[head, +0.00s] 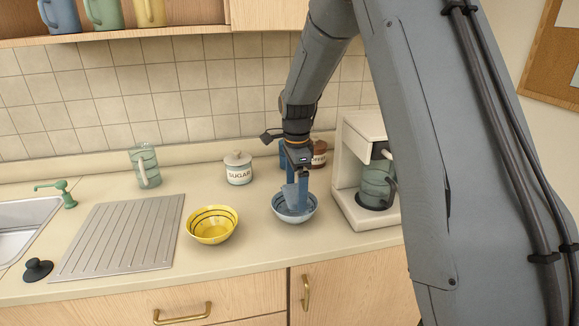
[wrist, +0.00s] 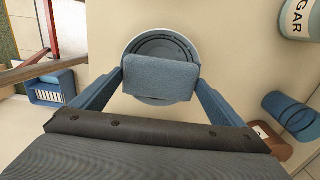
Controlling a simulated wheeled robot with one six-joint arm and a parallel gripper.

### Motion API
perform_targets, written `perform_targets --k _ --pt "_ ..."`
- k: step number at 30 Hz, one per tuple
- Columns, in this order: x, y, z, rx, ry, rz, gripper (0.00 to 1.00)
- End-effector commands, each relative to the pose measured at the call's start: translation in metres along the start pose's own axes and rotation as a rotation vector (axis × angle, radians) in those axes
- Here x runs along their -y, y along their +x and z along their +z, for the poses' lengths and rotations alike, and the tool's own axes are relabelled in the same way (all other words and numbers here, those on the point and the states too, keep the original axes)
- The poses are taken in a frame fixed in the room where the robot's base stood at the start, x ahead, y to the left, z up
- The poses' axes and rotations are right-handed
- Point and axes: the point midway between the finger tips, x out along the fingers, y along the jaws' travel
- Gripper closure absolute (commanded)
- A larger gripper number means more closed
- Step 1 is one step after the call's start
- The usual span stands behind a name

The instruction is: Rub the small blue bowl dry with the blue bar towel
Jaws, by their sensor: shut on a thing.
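The small blue bowl (head: 308,212) stands upright on the counter in the head view, left of the coffee maker. In the wrist view the bowl (wrist: 160,47) is below my gripper, its rim and dark inner rings showing. My gripper (head: 297,200) points down into the bowl. It is shut on the blue bar towel (head: 291,194), which shows as a folded blue pad (wrist: 161,77) between the fingers in the wrist view. The towel covers the middle of the bowl there. Whether the towel touches the bowl's inside is hard to tell.
A yellow bowl (head: 211,225) stands to the left. A sugar jar (head: 238,168) and a brown coffee jar (head: 319,153) stand behind. The coffee maker (head: 364,175) is close on the right. A ribbed drainboard (head: 120,236) and sink (head: 22,226) lie at left.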

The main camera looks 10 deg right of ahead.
Motion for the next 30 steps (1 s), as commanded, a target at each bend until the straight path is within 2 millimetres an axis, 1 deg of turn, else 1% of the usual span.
perform_targets --k 8,30 --pt "-0.001 0.001 -0.011 0.0 -0.005 0.001 0.28" --pt "0.0 0.0 0.018 0.0 0.007 0.001 0.28"
